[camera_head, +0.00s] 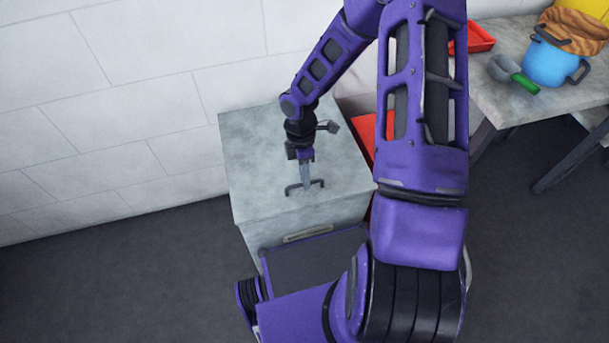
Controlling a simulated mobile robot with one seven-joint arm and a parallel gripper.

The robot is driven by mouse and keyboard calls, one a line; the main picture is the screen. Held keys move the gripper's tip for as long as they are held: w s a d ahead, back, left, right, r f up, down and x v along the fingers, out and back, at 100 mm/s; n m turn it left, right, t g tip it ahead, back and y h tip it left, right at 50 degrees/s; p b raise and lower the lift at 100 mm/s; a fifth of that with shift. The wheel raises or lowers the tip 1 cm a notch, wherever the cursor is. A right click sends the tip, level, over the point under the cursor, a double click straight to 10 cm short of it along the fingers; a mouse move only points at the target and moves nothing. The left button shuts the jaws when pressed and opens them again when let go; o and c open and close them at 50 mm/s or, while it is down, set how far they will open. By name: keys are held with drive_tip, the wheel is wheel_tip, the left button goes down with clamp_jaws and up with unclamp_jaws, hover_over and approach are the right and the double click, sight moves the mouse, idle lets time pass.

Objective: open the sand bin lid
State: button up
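The sand bin (285,232) is a pale grey box against the white wall. Its flat grey lid (255,150) lies closed on top. A dark handle (319,183) stands on the lid near its front edge. My gripper (306,184) points down over the lid, with its fingertips at the middle of the handle. The fingers overlap in this view, so I cannot tell whether they are open or shut, or whether they touch the handle. My arm hides part of the bin's right side.
A grey table (500,105) at the right holds a blue pot (548,65), a scoop with a green handle (520,82) and a red tray (480,38). A red object (364,130) shows behind my arm, right of the bin. The dark floor (120,285) at the left is clear.

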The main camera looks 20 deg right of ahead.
clamp_jaws()
idle(1.1)
